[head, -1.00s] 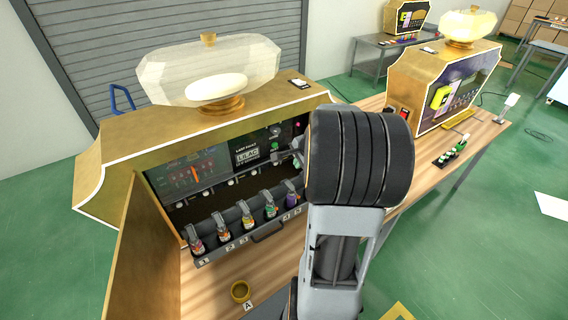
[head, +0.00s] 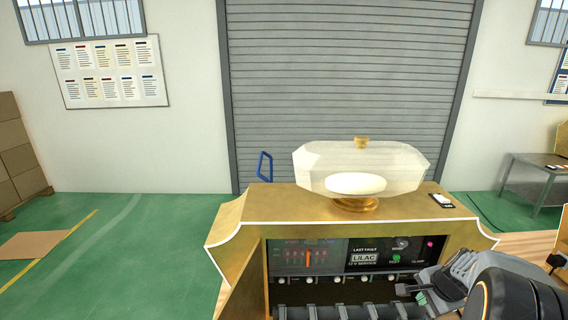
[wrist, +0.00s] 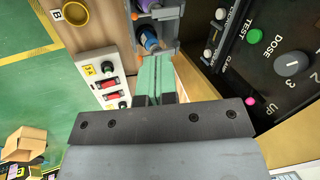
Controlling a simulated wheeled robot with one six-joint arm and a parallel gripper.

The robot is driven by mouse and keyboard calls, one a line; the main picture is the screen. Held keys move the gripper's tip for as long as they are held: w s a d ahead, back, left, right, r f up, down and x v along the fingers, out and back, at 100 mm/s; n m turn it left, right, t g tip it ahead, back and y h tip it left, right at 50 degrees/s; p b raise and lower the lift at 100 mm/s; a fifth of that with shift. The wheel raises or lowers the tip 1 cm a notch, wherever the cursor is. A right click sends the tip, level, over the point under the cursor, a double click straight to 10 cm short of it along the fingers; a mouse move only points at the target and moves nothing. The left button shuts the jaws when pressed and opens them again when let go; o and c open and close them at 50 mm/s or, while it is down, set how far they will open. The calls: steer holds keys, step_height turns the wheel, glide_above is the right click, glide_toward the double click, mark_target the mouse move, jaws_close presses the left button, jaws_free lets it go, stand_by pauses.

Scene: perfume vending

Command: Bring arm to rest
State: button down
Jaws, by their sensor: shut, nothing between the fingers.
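My gripper (head: 421,297) is at the lower right of the head view, in front of the open face of a gold vending machine (head: 330,223). In the wrist view, its green fingers (wrist: 155,78) are shut together and hold nothing. The fingertips show close to the rack (wrist: 168,28) with a blue bottle (wrist: 148,39), and I cannot tell whether they touch it. The machine's black panel (wrist: 262,50) is to the right of the fingers.
A white switch box (wrist: 108,79) with a red switch lies left of the fingers. A gold ring (wrist: 75,13) by label B is at the upper left. A faceted clear-lidded bowl (head: 361,165) tops the machine. Green floor (head: 130,250) is free at the left.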

steer(key=s+a+r+n, duration=0.3)
steer(key=a+n, duration=0.2)
steer(key=a, duration=0.2)
steer(key=s+a+r+n, duration=0.2)
steer(key=a+r+n, duration=0.1)
steer(key=a+n, duration=0.3)
steer(key=s+a+r+n, duration=0.3)
steer(key=a+n, duration=0.2)
steer(key=a, duration=0.4)
steer(key=shift+s+a+r+t, duration=0.15)
steer(key=shift+s+a+t, duration=0.05)
steer(key=shift+s+t, duration=0.1)
